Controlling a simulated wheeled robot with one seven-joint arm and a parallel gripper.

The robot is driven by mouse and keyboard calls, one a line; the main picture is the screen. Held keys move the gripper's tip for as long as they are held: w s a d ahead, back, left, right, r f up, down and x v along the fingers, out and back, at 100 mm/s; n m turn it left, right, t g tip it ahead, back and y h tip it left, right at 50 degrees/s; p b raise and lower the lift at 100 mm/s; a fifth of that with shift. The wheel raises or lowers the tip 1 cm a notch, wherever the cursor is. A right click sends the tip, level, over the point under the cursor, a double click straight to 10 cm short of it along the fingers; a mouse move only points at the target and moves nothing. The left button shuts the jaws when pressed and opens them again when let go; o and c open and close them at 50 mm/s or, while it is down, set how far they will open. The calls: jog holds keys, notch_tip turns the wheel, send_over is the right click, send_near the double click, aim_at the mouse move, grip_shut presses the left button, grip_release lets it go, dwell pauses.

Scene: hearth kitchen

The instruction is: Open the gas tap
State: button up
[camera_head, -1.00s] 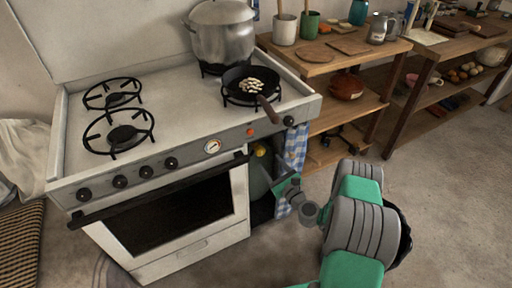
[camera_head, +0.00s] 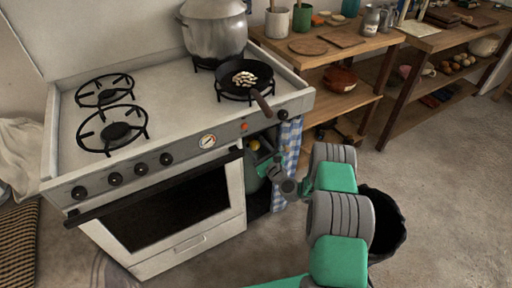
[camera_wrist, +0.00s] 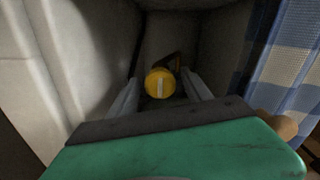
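The gas tap is a round yellow knob (camera_wrist: 159,84) with a pale bar across its face, in the dark recess at the stove's right end. In the head view the yellow knob (camera_head: 254,145) shows as a small spot, partly covered by my gripper. My gripper (camera_wrist: 159,76) is open, its two grey fingers reaching into the recess, one on each side of the knob. A gap shows between each finger and the knob. In the head view my gripper (camera_head: 266,160) is at the recess opening. A green gas cylinder (camera_head: 251,178) stands below, partly hidden.
The stove's pale side panel (camera_wrist: 60,60) is close on the left. A blue checked cloth (camera_head: 291,145) hangs close on the right. A pan (camera_head: 243,79) and a pot (camera_head: 214,35) stand on the stove (camera_head: 170,105).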

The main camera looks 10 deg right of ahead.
grip_shut()
dwell(0.4)
jog(key=shift+f+n+b, duration=0.1)
jog(key=shift+n+b, duration=0.2)
jog(key=shift+b, duration=0.05)
jog(key=n+b, duration=0.2)
jog(key=shift+f+n, duration=0.1)
jog(key=shift+n, duration=0.2)
jog(key=n+b, duration=0.4)
jog(key=n, duration=0.1)
jog(key=n+b, duration=0.3)
jog(key=n, duration=0.2)
jog(key=shift+b, duration=0.35)
jog(key=n+b, duration=0.3)
jog(key=n, duration=0.1)
jog(key=shift+n, duration=0.4)
jog(key=shift+r+b, duration=0.2)
jog(key=shift+b, duration=0.1)
